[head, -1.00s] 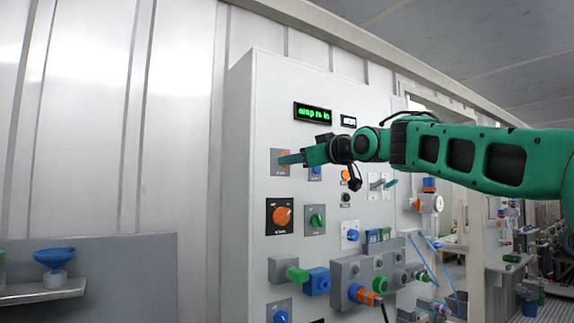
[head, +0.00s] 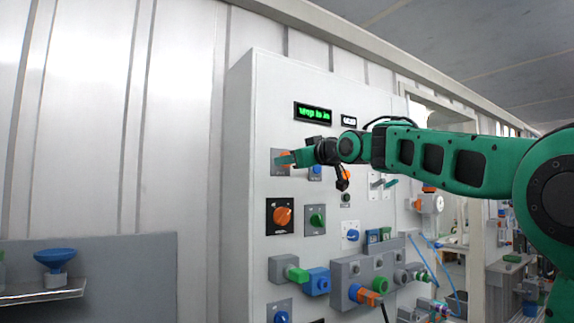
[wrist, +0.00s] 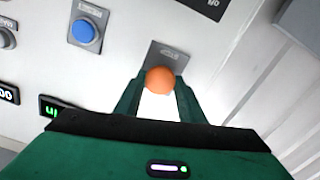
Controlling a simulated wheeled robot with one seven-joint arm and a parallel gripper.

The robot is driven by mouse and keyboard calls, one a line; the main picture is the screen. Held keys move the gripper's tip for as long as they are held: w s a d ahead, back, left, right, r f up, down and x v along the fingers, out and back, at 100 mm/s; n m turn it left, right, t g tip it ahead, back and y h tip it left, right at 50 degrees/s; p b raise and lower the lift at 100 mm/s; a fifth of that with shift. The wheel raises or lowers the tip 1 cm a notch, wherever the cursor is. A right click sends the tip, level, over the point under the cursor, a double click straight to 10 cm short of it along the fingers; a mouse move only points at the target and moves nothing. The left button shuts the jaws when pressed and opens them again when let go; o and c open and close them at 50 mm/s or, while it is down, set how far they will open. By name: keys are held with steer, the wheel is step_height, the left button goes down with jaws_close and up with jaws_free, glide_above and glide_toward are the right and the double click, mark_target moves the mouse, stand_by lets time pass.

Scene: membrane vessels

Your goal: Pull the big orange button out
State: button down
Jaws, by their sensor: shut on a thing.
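The big orange button (wrist: 160,80) is a round orange knob on a grey square plate on the panel. My gripper (wrist: 158,92) is shut on it, with one green finger on each side of the knob in the wrist view. In the head view, my gripper (head: 284,160) is at the upper left of the panel front, and its fingers cover most of the button. A grey plate edge shows beside them.
A blue button (wrist: 84,32) sits beside the orange one on the panel. Below are an orange rotary knob (head: 282,215) and a green knob (head: 317,219). A lit green display (head: 313,113) is above. Lower down, blocks and valves stick out from the panel.

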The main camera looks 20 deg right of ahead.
steer(key=shift+s+d, duration=0.15)
steer(key=shift+s, duration=0.4)
steer(key=c, duration=1.2)
jaws_free()
steer(key=shift+o, duration=0.2)
steer(key=shift+s, duration=0.15)
steer(key=v, duration=1)
steer(key=shift+s+d, duration=0.15)
steer(key=shift+s, duration=0.05)
